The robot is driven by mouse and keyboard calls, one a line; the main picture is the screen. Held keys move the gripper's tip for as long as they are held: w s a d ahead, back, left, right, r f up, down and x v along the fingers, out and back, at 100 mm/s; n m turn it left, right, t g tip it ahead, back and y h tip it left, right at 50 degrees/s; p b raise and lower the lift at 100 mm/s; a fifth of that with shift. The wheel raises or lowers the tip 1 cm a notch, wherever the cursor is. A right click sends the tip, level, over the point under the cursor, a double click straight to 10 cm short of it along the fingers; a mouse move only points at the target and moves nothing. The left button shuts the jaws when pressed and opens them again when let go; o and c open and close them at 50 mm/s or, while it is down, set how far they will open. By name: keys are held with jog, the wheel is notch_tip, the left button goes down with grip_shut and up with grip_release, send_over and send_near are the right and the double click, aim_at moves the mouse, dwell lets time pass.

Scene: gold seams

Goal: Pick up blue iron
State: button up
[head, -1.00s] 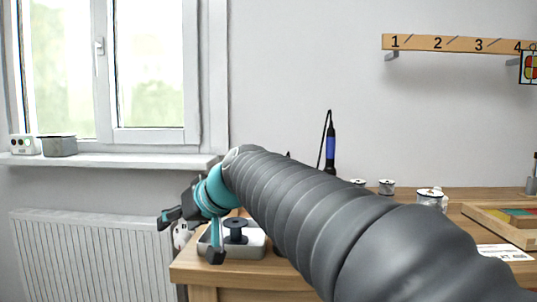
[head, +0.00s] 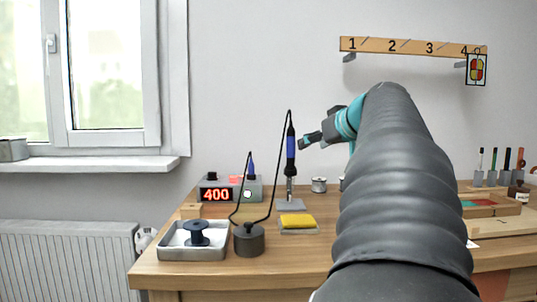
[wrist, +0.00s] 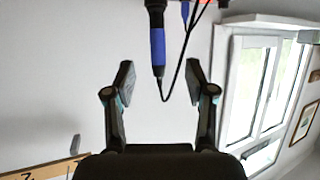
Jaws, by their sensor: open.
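The blue iron (head: 291,142) is a soldering iron with a blue and black handle. It stands upright in a grey holder (head: 290,205) on the wooden desk, with a black cord rising from its top. My gripper (head: 312,138) is just right of the handle in the head view, apart from it, and partly hidden by my arm. In the wrist view, which is upside down, my gripper (wrist: 160,82) is open and empty. The blue handle (wrist: 158,48) there lines up with the gap between the fingers; its distance is hard to tell.
A station showing 400 (head: 216,195), a round dark weight (head: 249,240), a yellow sponge (head: 297,221) and a tray with a black spool (head: 164,253) surround the holder. A numbered rail (head: 412,47) hangs on the wall. The cord loops beside the iron.

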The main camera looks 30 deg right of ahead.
aim_at(293, 150)
jog(key=x, duration=0.8)
jog(key=shift+w+d+r+p, duration=0.1)
jog(key=shift+d+p, duration=0.2)
jog(key=shift+p, duration=0.1)
jog(key=shift+r+p+x, duration=0.2)
jog(key=shift+p+x, duration=0.15)
jog(key=shift+x, duration=1)
jog(key=shift+r+p+x, duration=0.25)
jog(key=shift+p+x, duration=0.1)
jog(key=shift+x, duration=0.95)
jog(key=shift+w, duration=0.15)
grip_shut()
